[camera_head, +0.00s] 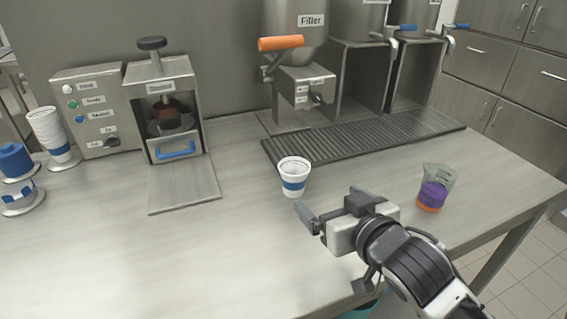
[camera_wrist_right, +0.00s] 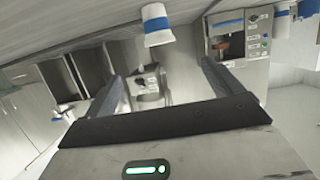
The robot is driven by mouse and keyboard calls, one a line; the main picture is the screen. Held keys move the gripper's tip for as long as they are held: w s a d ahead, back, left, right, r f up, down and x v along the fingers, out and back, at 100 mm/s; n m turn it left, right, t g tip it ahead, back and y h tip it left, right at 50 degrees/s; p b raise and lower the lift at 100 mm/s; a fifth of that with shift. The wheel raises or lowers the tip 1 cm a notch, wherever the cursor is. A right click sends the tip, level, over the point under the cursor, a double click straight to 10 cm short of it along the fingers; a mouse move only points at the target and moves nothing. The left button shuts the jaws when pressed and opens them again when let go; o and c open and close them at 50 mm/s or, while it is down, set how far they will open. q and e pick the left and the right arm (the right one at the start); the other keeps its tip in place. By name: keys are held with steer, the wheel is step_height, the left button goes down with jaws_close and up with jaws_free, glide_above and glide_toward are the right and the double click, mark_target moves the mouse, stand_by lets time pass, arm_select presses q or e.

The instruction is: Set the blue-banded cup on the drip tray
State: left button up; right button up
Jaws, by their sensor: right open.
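The white cup with a blue band (camera_head: 293,187) stands upright on the counter, just in front of the drip tray's near left part. It also shows in the right wrist view (camera_wrist_right: 157,24) at the top. The dark ribbed drip tray (camera_head: 375,146) runs along the foot of the filler machines and has no cup on it. My right gripper (camera_head: 332,202) is open and empty, to the near right of the cup and apart from it. My left gripper is not in view.
A glass with purple and orange contents (camera_head: 434,190) stands right of my right gripper. The Filler (camera_head: 300,85), with an orange handle, is behind the tray. A sealing machine (camera_head: 165,105) and cup stacks (camera_head: 50,135) stand left. The front left counter (camera_head: 120,255) is clear.

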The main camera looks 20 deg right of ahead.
steer(key=b, duration=0.1)
glide_toward(299, 172)
steer(key=x, duration=0.4)
steer(key=shift+w+a+f, duration=0.15)
steer(key=shift+w+f, duration=0.05)
steer(key=shift+w, duration=0.15)
steer(key=shift+x, duration=3.15)
steer(key=c, duration=1.1)
steer(key=shift+r, duration=0.1)
steer(key=shift+c, duration=0.2)
